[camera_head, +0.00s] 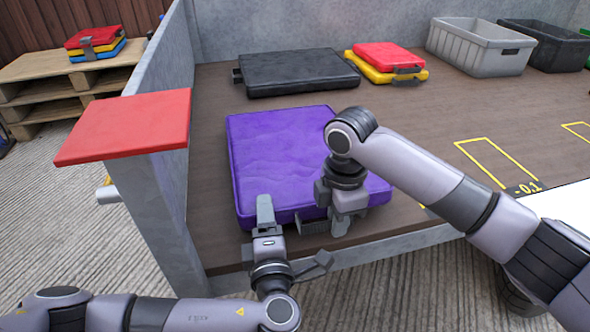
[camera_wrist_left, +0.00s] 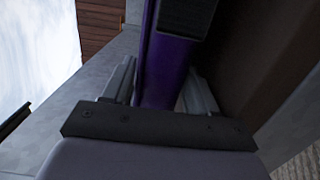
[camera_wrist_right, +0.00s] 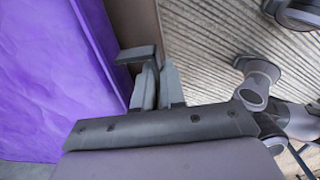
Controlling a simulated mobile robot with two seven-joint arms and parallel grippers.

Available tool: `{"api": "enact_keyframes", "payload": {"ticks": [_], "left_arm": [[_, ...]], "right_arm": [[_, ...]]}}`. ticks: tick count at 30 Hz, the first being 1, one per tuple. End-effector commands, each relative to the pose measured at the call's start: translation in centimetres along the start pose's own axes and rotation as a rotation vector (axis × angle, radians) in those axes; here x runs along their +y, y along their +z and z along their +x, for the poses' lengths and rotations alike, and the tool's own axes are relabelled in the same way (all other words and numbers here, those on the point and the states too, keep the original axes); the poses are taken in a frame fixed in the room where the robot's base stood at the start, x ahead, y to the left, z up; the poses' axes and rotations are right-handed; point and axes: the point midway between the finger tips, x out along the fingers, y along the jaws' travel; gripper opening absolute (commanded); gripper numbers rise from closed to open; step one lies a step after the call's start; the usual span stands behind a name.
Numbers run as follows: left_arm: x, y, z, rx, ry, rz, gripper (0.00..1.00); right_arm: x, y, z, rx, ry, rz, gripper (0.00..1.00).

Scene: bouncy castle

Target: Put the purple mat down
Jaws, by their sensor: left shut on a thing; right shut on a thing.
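The purple mat (camera_head: 275,150) lies flat and level over the left part of the brown platform in the head view. I cannot tell whether its underside touches the platform. My left gripper (camera_head: 265,215) is shut on the mat's near edge; the purple edge (camera_wrist_left: 160,80) runs between its fingers in the left wrist view. My right gripper (camera_head: 337,218) is shut on the mat's dark carry handle (camera_head: 314,227) at the near side. In the right wrist view its fingers (camera_wrist_right: 157,88) are close together beside the mat (camera_wrist_right: 60,80).
A black mat (camera_head: 298,70) and a red mat on a yellow one (camera_head: 385,62) lie behind. A grey crate (camera_head: 478,47) and a black crate (camera_head: 548,45) stand at the back right. A grey wall with a red top (camera_head: 130,125) borders the left. Yellow-marked floor (camera_head: 485,160) is clear.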

Motion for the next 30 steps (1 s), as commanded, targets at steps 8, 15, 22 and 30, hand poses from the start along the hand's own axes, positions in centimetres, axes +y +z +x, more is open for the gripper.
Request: {"api": "enact_keyframes", "payload": {"ticks": [8, 15, 22, 30], "left_arm": [[-0.2, 0.0, 0.0, 0.000, 0.004, -0.003, 0.84], [-0.4, 0.0, -0.3, -0.002, -0.001, -0.001, 0.84], [-0.4, 0.1, -3.4, -0.006, -0.003, -0.001, 0.84], [-0.3, 0.1, -7.1, -0.005, 0.000, -0.002, 0.84]], "right_arm": [[0.0, 0.0, 0.3, 0.000, -0.001, 0.000, 0.35], [0.0, 0.0, 0.3, 0.000, 0.000, 0.000, 0.35], [0.0, 0.0, 0.3, 0.000, 0.001, 0.000, 0.35], [0.0, 0.0, 0.3, 0.000, 0.001, 0.001, 0.35]]}}
